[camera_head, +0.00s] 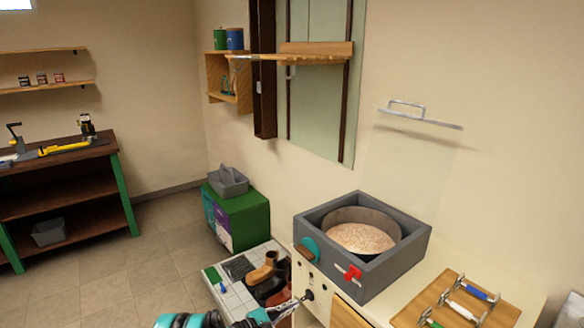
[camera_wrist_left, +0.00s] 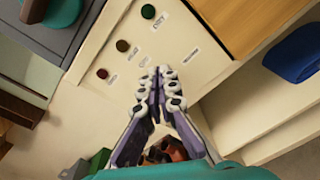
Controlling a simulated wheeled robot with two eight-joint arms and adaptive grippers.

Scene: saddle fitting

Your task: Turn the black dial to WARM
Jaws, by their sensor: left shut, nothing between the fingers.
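The black dial (camera_head: 308,295) sits on the cream front panel (camera_head: 318,279) below the grey basin. In the head view my left gripper (camera_head: 296,302) is right at the dial, its closed fingertips beside or touching it; I cannot tell which. In the left wrist view the shut left gripper (camera_wrist_left: 162,72) points at the panel (camera_wrist_left: 185,45), with nothing held, and the dial is not distinguishable behind the fingers. My right gripper is not in view.
The grey basin (camera_head: 418,258) with a round pan of grains (camera_head: 362,237) and a red valve handle (camera_head: 352,273) stands above the panel. Red (camera_wrist_left: 102,73), olive (camera_wrist_left: 122,46) and green (camera_wrist_left: 148,11) lamps line the panel.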

